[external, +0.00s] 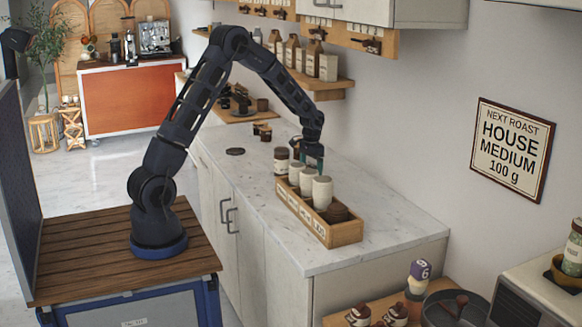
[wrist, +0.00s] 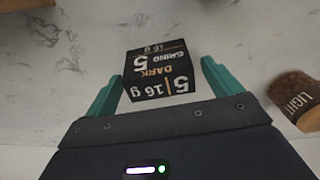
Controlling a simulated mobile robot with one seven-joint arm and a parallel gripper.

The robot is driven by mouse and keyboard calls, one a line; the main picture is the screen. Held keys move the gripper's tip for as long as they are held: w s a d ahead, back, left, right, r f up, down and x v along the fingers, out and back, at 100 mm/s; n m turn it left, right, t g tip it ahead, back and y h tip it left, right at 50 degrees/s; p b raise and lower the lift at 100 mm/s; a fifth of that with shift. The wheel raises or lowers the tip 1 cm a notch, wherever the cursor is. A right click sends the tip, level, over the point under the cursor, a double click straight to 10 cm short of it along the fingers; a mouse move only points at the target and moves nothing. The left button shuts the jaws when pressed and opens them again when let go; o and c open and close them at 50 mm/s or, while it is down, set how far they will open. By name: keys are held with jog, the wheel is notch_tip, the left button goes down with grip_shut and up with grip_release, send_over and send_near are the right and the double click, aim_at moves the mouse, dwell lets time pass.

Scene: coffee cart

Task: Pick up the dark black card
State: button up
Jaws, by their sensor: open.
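The black card (wrist: 160,85) shows in the wrist view, a small dark block with white and orange print reading "DARK", "GRIND 5" and "5|16 g". It is on or above the pale marble counter; I cannot tell which. My gripper (wrist: 162,72) is open, with one teal finger on each side of the card. A narrow gap shows beside the card, so the fingers look apart from it. In the external view my gripper (external: 313,154) is low over the counter, behind the jars. The card cannot be made out there.
A wooden crate (external: 346,234) with several jars stands just in front of my gripper. A brown jar marked "LIGHT" (wrist: 296,93) is close to the right finger. The counter's front right is clear.

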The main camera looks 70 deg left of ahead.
jog(key=c, duration=1.1)
jog(key=shift+o, duration=0.2)
jog(key=shift+r, duration=0.1)
